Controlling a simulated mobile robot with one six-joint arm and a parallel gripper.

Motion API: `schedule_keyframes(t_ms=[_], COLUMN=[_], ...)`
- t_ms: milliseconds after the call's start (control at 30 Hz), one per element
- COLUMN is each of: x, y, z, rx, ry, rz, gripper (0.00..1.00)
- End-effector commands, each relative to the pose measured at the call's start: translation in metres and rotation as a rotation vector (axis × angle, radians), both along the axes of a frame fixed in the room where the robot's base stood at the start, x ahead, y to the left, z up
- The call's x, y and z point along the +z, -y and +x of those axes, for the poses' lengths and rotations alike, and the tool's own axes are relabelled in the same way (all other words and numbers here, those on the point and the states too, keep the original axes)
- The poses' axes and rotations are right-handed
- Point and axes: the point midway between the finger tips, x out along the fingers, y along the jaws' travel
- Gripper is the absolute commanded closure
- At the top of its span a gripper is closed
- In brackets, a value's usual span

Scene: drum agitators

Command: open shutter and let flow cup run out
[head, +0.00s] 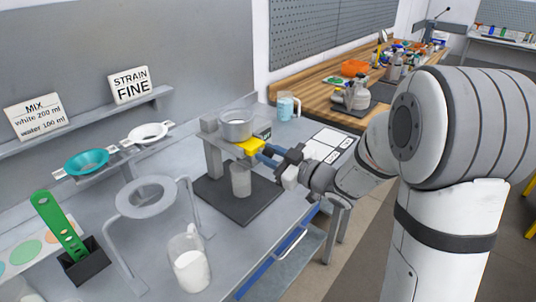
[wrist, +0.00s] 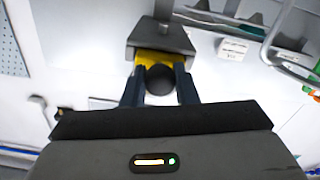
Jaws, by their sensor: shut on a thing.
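A yellow shutter (head: 250,147) is under the front of the cup. My gripper (head: 264,151) has blue fingers and is shut on the shutter from the right. In the wrist view the yellow shutter (wrist: 153,57) lies between my fingertips (wrist: 158,68), with a dark round part just below it. A clear beaker (head: 240,180) stands upright on the base plate under the cup. I cannot tell whether liquid is flowing or what the cup holds.
A jug with white liquid (head: 190,265) stands in front. An empty ring stand (head: 146,198), a teal strainer (head: 87,162) and a white strainer (head: 148,133) are to the left. A white panel (head: 328,144) lies right of the stand.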

Motion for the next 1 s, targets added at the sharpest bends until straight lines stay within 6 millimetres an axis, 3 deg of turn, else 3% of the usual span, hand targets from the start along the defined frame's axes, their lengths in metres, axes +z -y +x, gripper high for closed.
schedule_keyframes(t_ms=[267, 533, 800, 833, 1000], x=[0.001, 0.0, 0.0, 0.0, 0.0], y=[0.004, 0.036, 0.038, 0.038, 0.038], z=[0.0, -0.011, -0.013, -0.013, -0.013], rx=[-0.004, -0.009, -0.008, -0.008, -0.007], ry=[0.003, 0.002, 0.001, 0.0, 0.0], rz=[0.0, 0.0, -0.001, 0.0, 0.0], gripper=[1.0, 1.0, 1.0, 0.73, 0.59])
